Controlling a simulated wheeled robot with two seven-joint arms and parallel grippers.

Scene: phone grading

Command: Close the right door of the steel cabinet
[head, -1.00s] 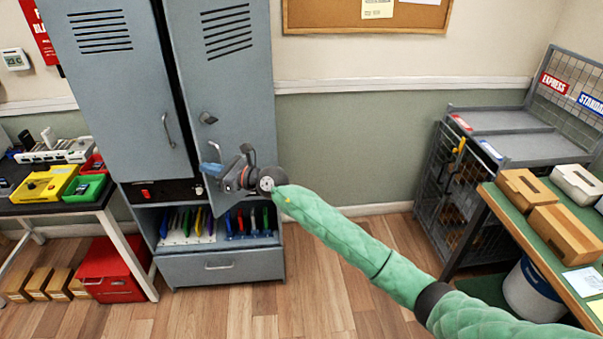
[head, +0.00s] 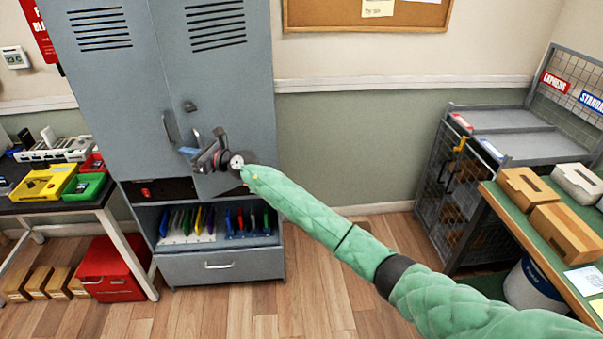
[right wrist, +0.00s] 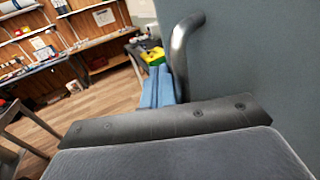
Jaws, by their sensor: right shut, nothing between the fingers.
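The grey steel cabinet's right door (head: 217,75) looks about flush with the left door (head: 108,80), with only a thin seam between them. A small dark latch (head: 190,106) sits on the right door near the seam. My right gripper (head: 188,152) is shut and empty, its blue fingertips in front of the lower doors near the seam. I cannot tell whether it touches the door. In the right wrist view, the blue fingers (right wrist: 160,88) are together beside a dark bar handle (right wrist: 182,50) on a grey door face. My left gripper is not in view.
Below the doors are an open shelf with coloured folders (head: 190,222) and a drawer (head: 222,265). A table with trays (head: 45,183) and a red box (head: 112,270) stand left. A mesh cart (head: 470,180) and desk (head: 540,225) stand right. The middle floor is clear.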

